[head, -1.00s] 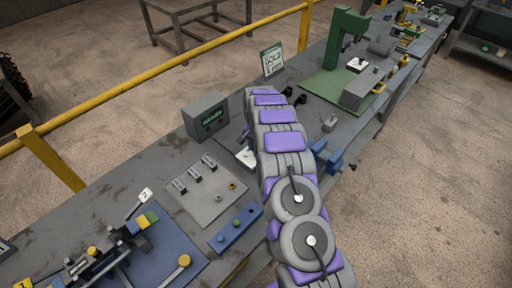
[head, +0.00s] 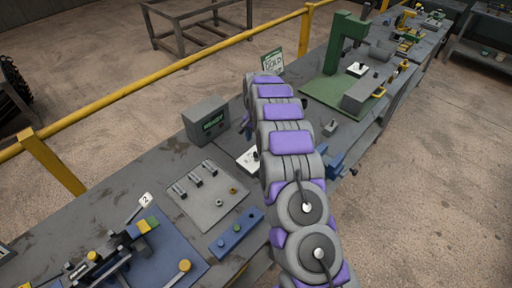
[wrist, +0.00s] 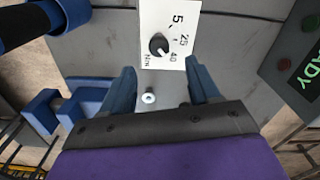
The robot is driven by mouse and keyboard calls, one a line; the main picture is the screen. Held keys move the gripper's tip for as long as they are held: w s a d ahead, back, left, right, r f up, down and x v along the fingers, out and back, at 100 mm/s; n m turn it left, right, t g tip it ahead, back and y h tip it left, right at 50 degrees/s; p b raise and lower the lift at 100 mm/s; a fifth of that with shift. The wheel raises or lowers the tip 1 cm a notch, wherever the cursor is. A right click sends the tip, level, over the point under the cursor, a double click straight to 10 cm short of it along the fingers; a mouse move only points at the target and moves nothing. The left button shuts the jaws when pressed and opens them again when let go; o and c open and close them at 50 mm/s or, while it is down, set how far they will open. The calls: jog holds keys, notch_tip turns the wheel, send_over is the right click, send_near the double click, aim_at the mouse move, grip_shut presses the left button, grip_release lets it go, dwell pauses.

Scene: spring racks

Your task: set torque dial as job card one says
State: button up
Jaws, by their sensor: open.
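The torque dial (wrist: 158,46) is a black round knob on a white plate marked 5, 25 and 40. I cannot clearly read its setting. The plate (head: 247,160) is partly hidden by my arm in the head view. In the wrist view my gripper (wrist: 164,82) is open, its blue fingers apart on either side below the knob, with nothing between them but the bench and a small bolt head (wrist: 149,96). The fingers do not touch the knob. A card (head: 272,64) with "GOLD" on it stands at the bench's back edge; its other lines are too small to read.
A grey box with a green display (head: 208,121) stands left of the dial. A blue clamp (wrist: 58,108) lies left of my gripper in the wrist view. A plate with small pegs (head: 208,195) and a green press (head: 345,45) are also on the bench.

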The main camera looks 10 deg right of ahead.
notch_tip(320, 180, up, 9)
jog(key=shift+r, duration=0.2)
dwell(0.5)
jog(key=s+a+r+n+b, duration=0.15)
jog(key=s+r, duration=0.25)
jog(key=s, duration=0.4)
jog(key=s+r+n+g+b, duration=0.1)
jog(key=s+r+n, duration=0.15)
jog(key=s, duration=0.55)
jog(key=s+r+n+b, duration=0.1)
jog(key=s+r, duration=0.4)
jog(key=s, duration=0.3)
jog(key=s+f+n+b, duration=0.1)
jog(key=s+f, duration=0.1)
jog(key=s, duration=1.2)
jog(key=s+d+f+n+b, duration=0.1)
jog(key=s+f+n, duration=0.1)
jog(key=s, duration=1.3)
jog(key=shift+d+f+g+b, duration=0.3)
jog(key=shift+f+g, duration=0.1)
jog(key=shift+f, duration=0.1)
